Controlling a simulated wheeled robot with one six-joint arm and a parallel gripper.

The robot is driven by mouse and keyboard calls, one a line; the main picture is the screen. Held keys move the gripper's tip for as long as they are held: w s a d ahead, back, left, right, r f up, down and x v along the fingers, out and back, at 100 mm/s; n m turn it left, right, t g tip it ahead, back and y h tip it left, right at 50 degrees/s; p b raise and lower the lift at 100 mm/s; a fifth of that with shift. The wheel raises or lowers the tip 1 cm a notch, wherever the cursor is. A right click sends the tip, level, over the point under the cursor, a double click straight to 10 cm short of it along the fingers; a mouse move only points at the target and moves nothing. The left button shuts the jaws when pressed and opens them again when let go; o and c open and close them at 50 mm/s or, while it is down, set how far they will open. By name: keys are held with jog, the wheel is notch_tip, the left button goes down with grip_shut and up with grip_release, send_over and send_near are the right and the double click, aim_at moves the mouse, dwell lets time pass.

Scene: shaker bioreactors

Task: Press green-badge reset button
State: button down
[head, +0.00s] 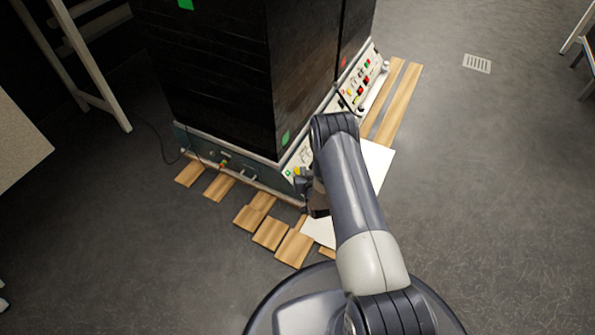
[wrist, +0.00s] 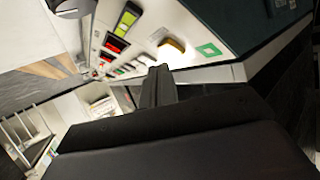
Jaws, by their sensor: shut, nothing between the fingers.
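The green-badge machine is a tall black cabinet (head: 215,80) with a green badge (head: 285,137) low on its side. Its pale control panel (head: 284,166) runs along the base. In the wrist view the panel carries a yellow button (wrist: 172,46) beside a green square mark (wrist: 209,50). The yellow button also shows in the head view (head: 297,171). No reset label is readable. My gripper (wrist: 158,72) is shut and empty, its tip just below the yellow button in the picture. I cannot tell whether they touch. In the head view my arm hides much of the gripper and panel.
A second black cabinet with a red badge (head: 343,62) and its own panel (head: 365,72) adjoins on the right. Red switches (wrist: 115,43) and a yellow-green switch (wrist: 127,19) lie near the button. Wooden boards (head: 270,233) lie around the base.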

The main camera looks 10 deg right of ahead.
jog(key=shift+a+f, duration=0.1)
jog(key=shift+w+a+f, duration=0.15)
jog(key=shift+f, duration=0.05)
jog(key=shift+w+a+f, duration=0.2)
jog(key=shift+a+f, duration=0.05)
dwell(1.0)
dwell(0.4)
jog(key=shift+s+d+r+p, duration=0.35)
jog(key=shift+s+d+r, duration=0.05)
jog(key=shift+d+r, duration=0.1)
jog(key=s+d+r+p, duration=0.2)
jog(key=d+r, duration=0.1)
jog(key=shift+s+r, duration=0.1)
jog(key=shift+r, duration=0.1)
dwell(0.4)
dwell(0.4)
